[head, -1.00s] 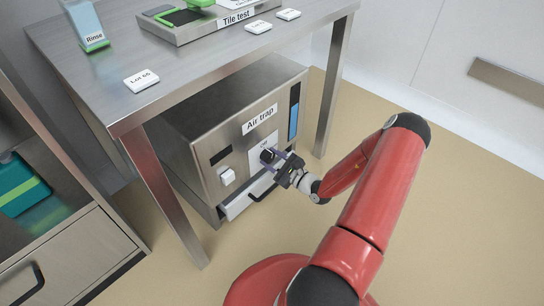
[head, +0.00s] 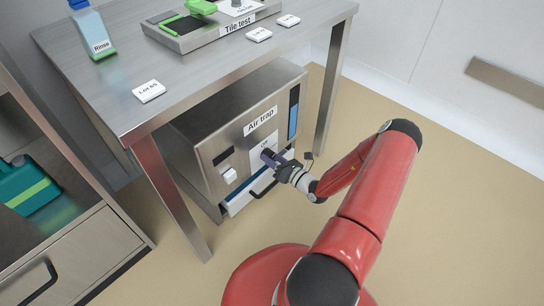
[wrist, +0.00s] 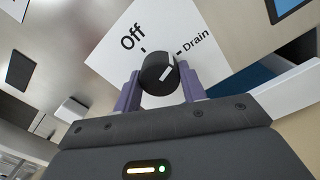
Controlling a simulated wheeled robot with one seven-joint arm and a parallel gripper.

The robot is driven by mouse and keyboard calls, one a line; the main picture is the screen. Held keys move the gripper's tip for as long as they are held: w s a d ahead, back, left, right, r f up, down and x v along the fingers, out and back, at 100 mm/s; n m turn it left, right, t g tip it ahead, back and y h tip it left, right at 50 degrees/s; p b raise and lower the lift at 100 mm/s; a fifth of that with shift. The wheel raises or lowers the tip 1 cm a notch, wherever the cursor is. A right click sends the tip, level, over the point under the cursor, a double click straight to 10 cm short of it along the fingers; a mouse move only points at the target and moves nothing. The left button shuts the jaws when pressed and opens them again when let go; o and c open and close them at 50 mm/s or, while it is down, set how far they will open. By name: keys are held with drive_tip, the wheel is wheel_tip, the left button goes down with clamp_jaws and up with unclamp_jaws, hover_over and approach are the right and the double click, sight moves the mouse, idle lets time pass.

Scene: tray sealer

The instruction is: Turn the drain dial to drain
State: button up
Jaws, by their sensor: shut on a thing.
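The drain dial (wrist: 155,70) is a round black knob with a white pointer line, on a white label plate (wrist: 112,48) with the words "Off" and "Drain". In the wrist view the pointer line slants up and right, at the tick beside "Drain". My gripper (wrist: 160,80) has one purple finger on each side of the dial and is shut on it. In the head view my gripper (head: 271,160) is at the front of the steel air trap unit (head: 208,137), and its fingers and wrist partly hide the dial and label.
Below the dial, a drawer (head: 238,205) with a dark handle stands partly out, blue inside. A white knob (head: 229,175) is left of the dial. The steel table (head: 205,75) extends above the unit, its legs (head: 172,195) close by. Floor is clear at right.

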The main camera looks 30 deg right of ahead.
drive_tip(key=shift+m+p, duration=0.35)
drive_tip(key=shift+m, duration=1.35)
drive_tip(key=o, duration=1)
drive_tip(key=shift+s, duration=0.15)
drive_tip(key=v, duration=0.7)
drive_tip(key=shift+s+d, duration=0.15)
drive_tip(key=shift+s, duration=0.15)
